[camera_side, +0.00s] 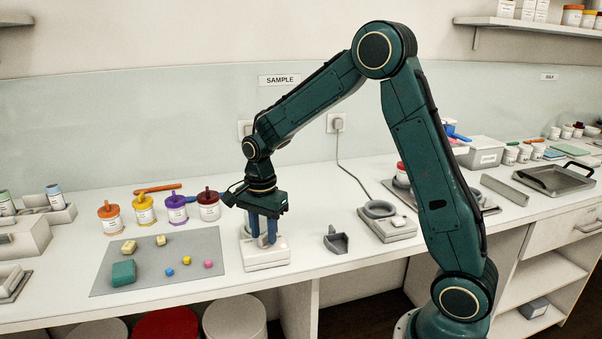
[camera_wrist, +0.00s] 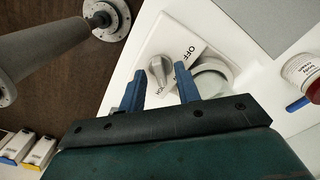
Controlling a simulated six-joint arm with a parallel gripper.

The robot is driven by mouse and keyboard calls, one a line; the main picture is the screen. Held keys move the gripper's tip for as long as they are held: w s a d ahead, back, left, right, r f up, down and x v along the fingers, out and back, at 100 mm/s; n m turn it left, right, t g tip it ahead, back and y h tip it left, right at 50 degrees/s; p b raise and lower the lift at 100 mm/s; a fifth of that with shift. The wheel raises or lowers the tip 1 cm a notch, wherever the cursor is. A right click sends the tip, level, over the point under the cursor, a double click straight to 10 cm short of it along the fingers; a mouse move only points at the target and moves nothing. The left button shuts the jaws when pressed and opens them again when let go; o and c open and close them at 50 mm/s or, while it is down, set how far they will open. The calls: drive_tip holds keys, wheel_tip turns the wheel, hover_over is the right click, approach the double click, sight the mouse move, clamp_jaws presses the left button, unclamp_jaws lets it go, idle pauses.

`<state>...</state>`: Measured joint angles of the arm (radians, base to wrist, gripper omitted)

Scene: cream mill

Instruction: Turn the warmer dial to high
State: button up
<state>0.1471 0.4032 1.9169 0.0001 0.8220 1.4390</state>
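The warmer (camera_side: 265,257) is a low white box at the bench's front edge, also seen in the wrist view (camera_wrist: 207,32). Its grey dial (camera_wrist: 159,69) has a rounded head and a narrower end toward the bottom of the wrist picture. An "OFF" label (camera_wrist: 189,51) is to its right; another label below it is partly hidden and hard to read. My gripper (camera_side: 263,238) points down over the warmer. In the wrist view my gripper (camera_wrist: 158,76) is open, its blue fingers either side of the dial with gaps. The dial is hidden in the side view.
A grey mat (camera_side: 150,262) with small blocks lies left of the warmer, with several lidded jars behind it. A grey scoop (camera_side: 336,240) and a ring-topped device (camera_side: 388,223) stand to the right. The bench's front edge is close.

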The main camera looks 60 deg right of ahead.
sight(265, 236)
wheel_tip(265, 236, up, 14)
drive_tip(key=shift+f, duration=0.2)
idle(0.4)
drive_tip(key=shift+s, duration=0.1)
drive_tip(key=s+a+n+t, duration=0.2)
drive_tip(key=s+a+n, duration=0.1)
drive_tip(key=s+n, duration=0.6)
drive_tip(key=s+a+r+n+t, duration=0.1)
drive_tip(key=s+a+n+t, duration=0.2)
drive_tip(key=s+n, duration=0.6)
drive_tip(key=s, duration=0.5)
drive_tip(key=shift+s+r+t, duration=0.2)
drive_tip(key=shift+t, duration=0.1)
